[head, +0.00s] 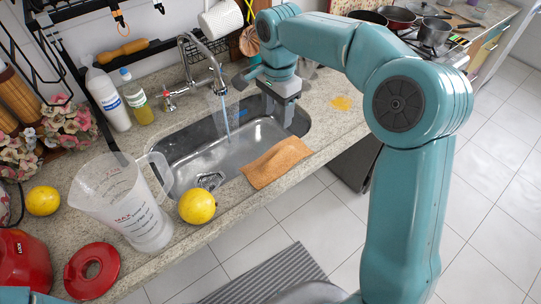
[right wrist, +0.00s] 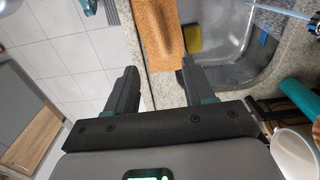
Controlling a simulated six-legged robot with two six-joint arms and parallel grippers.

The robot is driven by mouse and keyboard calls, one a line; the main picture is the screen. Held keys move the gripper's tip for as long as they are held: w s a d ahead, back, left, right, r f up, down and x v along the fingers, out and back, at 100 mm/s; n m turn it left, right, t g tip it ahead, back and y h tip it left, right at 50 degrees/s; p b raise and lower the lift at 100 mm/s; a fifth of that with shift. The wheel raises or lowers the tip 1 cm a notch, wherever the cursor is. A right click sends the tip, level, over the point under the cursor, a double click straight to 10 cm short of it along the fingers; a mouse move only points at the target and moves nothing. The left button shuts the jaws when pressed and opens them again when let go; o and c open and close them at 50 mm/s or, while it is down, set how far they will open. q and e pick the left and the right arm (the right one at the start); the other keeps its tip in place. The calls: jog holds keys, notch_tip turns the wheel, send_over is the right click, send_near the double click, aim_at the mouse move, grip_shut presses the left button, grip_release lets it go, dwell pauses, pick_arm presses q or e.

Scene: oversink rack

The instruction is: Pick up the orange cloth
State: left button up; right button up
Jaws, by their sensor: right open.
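The orange cloth (head: 276,161) lies flat over the front rim of the sink (head: 180,148), partly on the counter strip near its front edge. It also shows in the right wrist view (right wrist: 158,35), at the top between the fingers, with a raised fold along its middle. My right gripper (head: 279,112) is open and empty, over the right part of the sink, behind the cloth in the head view. In the right wrist view its two fingers (right wrist: 160,72) stand apart, pointing toward the cloth. My left gripper is not in view.
Water runs from the faucet (head: 190,60) into the sink. A yellow sponge (right wrist: 192,38) lies in the sink. Pots (head: 433,32) stand at the far right.

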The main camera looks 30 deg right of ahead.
send_over(276, 155)
jog(key=f, duration=1)
jog(key=shift+s, duration=0.2)
jog(key=shift+w+f+p, duration=0.15)
jog(key=shift+f+p, duration=0.15)
notch_tip(276, 155, down, 4)
jog(key=shift+f+p, duration=0.25)
jog(key=shift+p, duration=0.5)
jog(key=shift+f, duration=0.3)
jog(key=shift+r, duration=0.1)
jog(key=c, duration=0.8)
grip_shut()
